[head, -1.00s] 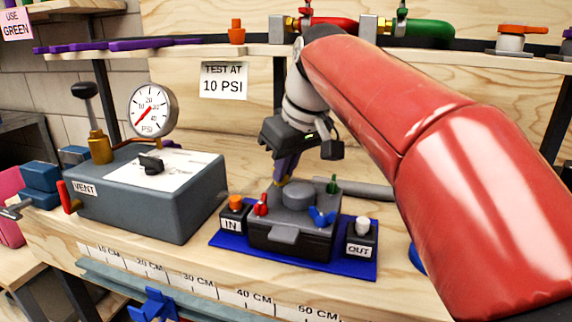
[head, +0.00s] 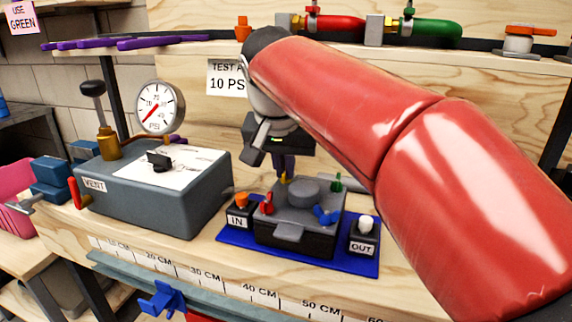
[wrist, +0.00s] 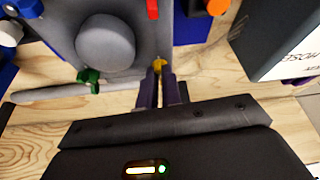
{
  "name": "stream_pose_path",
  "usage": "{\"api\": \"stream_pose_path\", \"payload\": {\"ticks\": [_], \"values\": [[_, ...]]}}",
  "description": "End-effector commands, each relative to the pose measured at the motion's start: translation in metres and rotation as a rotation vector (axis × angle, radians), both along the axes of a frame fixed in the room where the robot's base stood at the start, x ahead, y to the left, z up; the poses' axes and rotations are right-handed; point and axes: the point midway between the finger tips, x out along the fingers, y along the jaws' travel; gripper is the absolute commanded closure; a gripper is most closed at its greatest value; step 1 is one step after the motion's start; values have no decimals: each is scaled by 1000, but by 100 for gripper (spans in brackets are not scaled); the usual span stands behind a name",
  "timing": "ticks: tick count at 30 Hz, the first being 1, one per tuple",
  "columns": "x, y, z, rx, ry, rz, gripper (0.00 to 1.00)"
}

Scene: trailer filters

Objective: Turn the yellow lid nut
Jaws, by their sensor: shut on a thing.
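The yellow lid nut (wrist: 158,65) sits at a corner of the grey lid of the filter box (head: 296,232). My gripper (wrist: 160,76) points down at that corner, its dark purple fingers closed around the yellow nut. In the head view the nut (head: 283,178) shows just below my fingertips, at the lid's back left corner. The lid also carries a red nut (head: 267,204), a green nut (head: 336,182) and a blue nut (head: 325,215). A round grey knob (head: 304,191) rises from the lid's middle.
The box stands on a blue base (head: 228,237) between the IN block (head: 239,217) and the OUT block (head: 364,238). A grey test unit with a gauge (head: 160,106) stands to the left. A grey rod (wrist: 60,90) lies behind the box.

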Motion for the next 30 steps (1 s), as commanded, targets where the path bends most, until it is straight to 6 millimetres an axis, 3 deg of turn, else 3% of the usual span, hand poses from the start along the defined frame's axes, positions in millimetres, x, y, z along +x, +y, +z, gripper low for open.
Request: {"api": "stream_pose_path", "payload": {"ticks": [9, 25, 26, 30], "values": [[0, 2, -1, 0, 3, -114, 100], [0, 2, -1, 2, 4, -135, 100], [0, 2, -1, 2, 4, -135, 90], [0, 2, -1, 1, 3, -134, 72]]}}
